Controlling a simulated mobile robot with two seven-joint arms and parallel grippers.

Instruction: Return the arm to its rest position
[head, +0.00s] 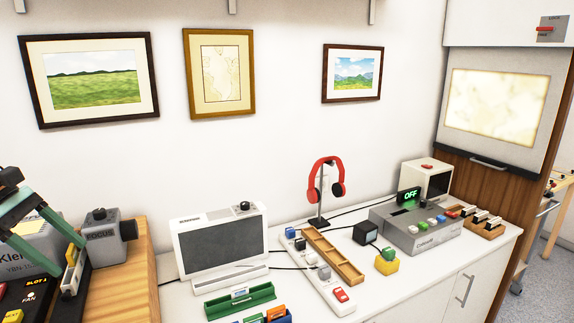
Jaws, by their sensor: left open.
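My left gripper (66,259) shows at the left edge, with two teal fingers spread apart. No object shows held between the fingers. My right gripper is not in view. Three framed prints hang on the white wall: a green field in a dark frame (96,82), a map in a brown frame (219,73), and mountains in a dark red frame (352,75).
A grey focus box (103,234) stands on a wooden block beside the gripper. The white counter holds a monitor (219,245), a green tray (240,302), red headphones on a stand (325,180), a wooden tray (332,257) and a grey console (418,232). Open space lies above the counter.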

